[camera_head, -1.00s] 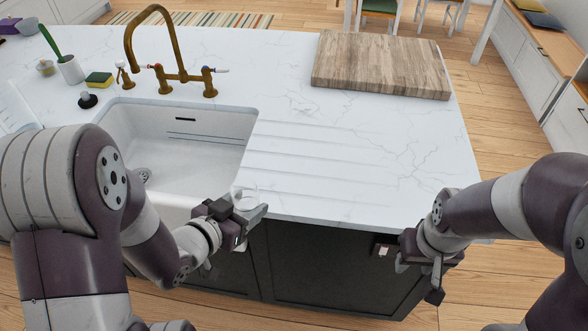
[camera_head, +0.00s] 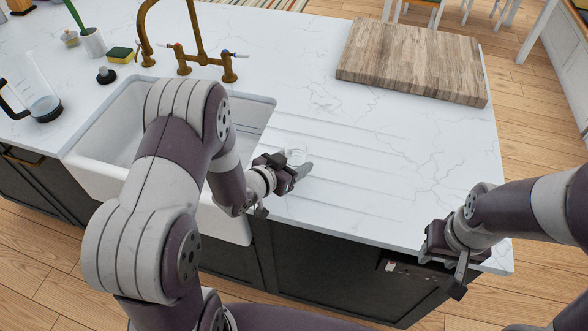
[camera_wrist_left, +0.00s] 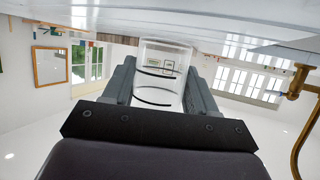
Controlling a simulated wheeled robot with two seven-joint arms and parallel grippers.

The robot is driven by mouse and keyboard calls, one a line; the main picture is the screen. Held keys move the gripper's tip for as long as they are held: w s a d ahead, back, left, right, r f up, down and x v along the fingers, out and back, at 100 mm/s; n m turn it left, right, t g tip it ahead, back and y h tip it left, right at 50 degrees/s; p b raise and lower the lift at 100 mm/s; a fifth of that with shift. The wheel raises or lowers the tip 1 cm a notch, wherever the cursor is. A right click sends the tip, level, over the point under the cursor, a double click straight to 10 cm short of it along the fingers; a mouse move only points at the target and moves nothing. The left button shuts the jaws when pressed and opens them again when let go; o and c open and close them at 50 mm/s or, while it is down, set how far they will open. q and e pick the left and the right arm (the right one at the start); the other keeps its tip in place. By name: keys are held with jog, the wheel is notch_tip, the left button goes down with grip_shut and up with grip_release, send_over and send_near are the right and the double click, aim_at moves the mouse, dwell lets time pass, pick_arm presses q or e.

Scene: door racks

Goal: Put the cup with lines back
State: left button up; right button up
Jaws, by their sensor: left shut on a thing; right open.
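The cup with lines (camera_wrist_left: 160,88) is clear, with dark curved lines around it, and sits between the fingers of my left gripper in the left wrist view. In the head view, my left gripper (camera_head: 297,168) is shut on this cup (camera_head: 296,155), which is small and hard to see there. The gripper is just right of the sink, over the near edge of the grooved counter part. My right gripper (camera_head: 458,272) is open and empty, by the counter's front right edge.
A white sink (camera_head: 105,140) lies left of my left gripper, with a brass faucet (camera_head: 187,55) behind it. A wooden board (camera_head: 415,62) lies at the back right. A glass jug (camera_head: 42,95) stands at far left. The grooved counter (camera_head: 340,165) is clear.

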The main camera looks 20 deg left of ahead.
pick_arm(q)
jog(key=shift+s+a+f, duration=0.1)
jog(key=shift+s+f, duration=0.05)
jog(key=shift+f, duration=1.4)
jog(key=shift+f, duration=0.15)
jog(key=o, duration=1.2)
